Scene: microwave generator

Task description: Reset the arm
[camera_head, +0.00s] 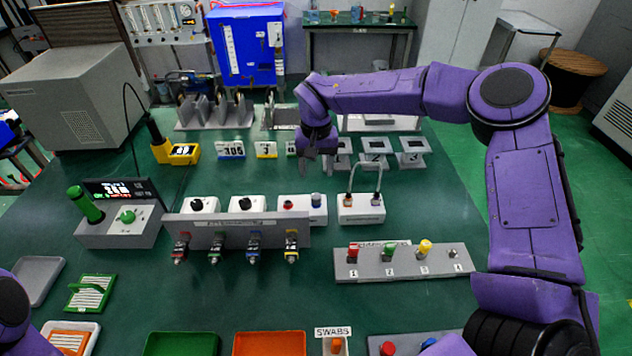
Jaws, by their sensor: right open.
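My right arm is purple. It comes in from the right, bends at the upper right and reaches to the back middle of the table. My right gripper (317,163) points down with its fingers apart, in front of the small numbered stands and behind the white boxes. I see nothing between its fingers. Of my left arm only a purple link shows at the lower left edge. My left gripper is out of view.
A grey panel (237,235) with several coloured connectors stands mid-table. A grey strip (403,263) with numbered pegs lies to its right. White boxes (360,208) stand behind. Green (182,344) and orange (269,343) trays sit at the front. Bare green table lies between.

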